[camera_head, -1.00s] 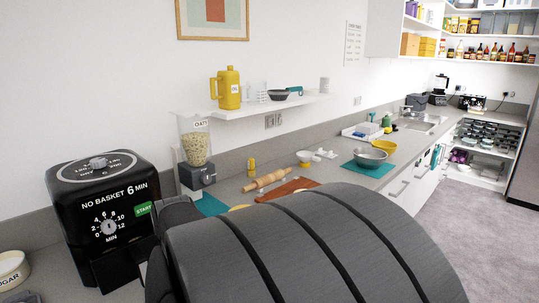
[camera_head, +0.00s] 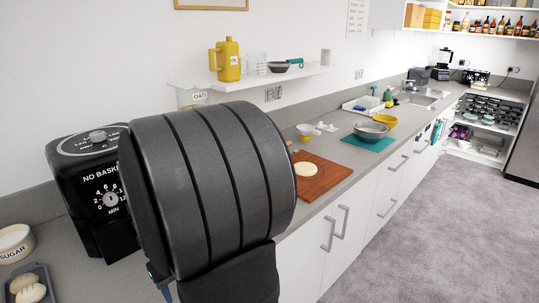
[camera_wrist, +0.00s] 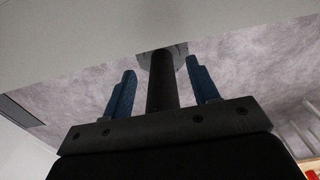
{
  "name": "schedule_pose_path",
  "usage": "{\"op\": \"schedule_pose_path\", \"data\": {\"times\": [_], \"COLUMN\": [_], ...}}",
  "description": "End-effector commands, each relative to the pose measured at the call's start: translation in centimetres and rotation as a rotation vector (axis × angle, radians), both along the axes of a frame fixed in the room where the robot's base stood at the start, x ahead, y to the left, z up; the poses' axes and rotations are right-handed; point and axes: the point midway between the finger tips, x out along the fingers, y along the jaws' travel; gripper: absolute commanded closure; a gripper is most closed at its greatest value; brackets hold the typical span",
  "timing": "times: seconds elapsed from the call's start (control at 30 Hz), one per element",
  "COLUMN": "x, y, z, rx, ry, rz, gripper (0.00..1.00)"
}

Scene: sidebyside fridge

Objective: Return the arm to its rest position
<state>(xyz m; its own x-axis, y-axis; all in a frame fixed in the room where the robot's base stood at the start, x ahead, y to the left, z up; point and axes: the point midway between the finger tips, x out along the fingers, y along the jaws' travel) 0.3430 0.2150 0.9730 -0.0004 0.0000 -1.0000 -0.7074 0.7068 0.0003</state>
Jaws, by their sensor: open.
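My arm fills the middle of the head view as a large dark ribbed link in front of the counter. In the wrist view my gripper (camera_wrist: 163,88) has two blue fingers spread apart, with nothing held between them. Grey floor shows beyond the fingers, and a dark post with a square foot stands behind the gap. In the head view a small blue piece shows under the arm at the lower edge, and I cannot tell whether it is a finger.
A black fryer-like machine (camera_head: 75,190) stands close left of the arm. A sugar bowl (camera_head: 14,244) and a tray of buns (camera_head: 28,285) are at the lower left. A brown board (camera_head: 325,178) lies on the counter, right of the arm. Floor (camera_head: 420,245) at right is clear.

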Motion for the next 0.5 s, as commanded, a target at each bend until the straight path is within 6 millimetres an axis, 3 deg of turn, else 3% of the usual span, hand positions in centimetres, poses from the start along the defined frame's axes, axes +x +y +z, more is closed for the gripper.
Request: {"op": "schedule_pose_path", "data": {"times": [0.2,0.5], "x": [1.9,2.5], "y": [1.9,2.5], "z": [0.0,0.0], "rx": [0.001,0.001], "ry": [-0.001,-0.001], "rz": [0.000,0.000], "gripper": [0.45,0.45]}}
